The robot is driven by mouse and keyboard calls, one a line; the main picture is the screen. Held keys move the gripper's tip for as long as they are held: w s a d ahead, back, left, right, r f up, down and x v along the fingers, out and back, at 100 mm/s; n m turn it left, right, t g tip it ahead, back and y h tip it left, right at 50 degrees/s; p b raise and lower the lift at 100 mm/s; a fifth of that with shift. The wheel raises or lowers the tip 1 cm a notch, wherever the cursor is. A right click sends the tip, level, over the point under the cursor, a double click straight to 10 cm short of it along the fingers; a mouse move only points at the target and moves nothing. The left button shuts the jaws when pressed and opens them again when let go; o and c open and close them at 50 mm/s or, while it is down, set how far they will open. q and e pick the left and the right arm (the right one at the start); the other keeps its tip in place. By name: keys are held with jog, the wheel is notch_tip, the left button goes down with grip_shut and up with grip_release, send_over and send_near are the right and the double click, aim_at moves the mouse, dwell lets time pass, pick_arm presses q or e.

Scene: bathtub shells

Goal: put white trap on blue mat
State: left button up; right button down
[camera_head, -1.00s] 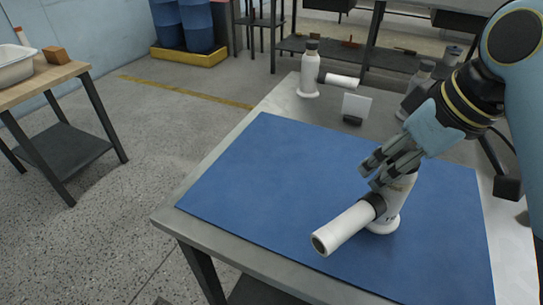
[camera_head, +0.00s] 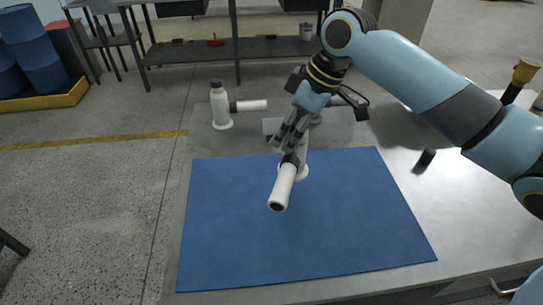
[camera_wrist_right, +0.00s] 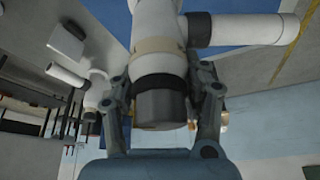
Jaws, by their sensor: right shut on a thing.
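The white trap (camera_head: 284,187) is an upright white body on a round foot, with a side pipe pointing toward the camera and a dark collar. It stands on the blue mat (camera_head: 300,235), near the mat's far edge. My right gripper (camera_head: 290,140) is shut around its top from above and hides much of the body. In the right wrist view the fingers (camera_wrist_right: 163,88) flank the trap's dark cap, and the trap's side pipe (camera_wrist_right: 247,29) points right. Some of the blue mat (camera_wrist_right: 222,30) shows behind it. My left gripper is not in view.
Another white trap (camera_head: 220,107) with a dark cap stands behind the mat at left. A dark block (camera_head: 426,158) lies right of the mat. The mat's front part is clear.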

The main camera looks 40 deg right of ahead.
aim_at(284, 163)
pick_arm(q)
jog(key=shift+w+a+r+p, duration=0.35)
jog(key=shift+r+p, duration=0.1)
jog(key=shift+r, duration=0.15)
pick_arm(e)
jog(key=a+f, duration=0.6)
jog(key=f, duration=0.2)
jog(key=shift+a, duration=0.3)
jog(key=c, duration=0.6)
grip_release()
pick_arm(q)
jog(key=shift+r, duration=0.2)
pick_arm(e)
jog(key=v, duration=1.2)
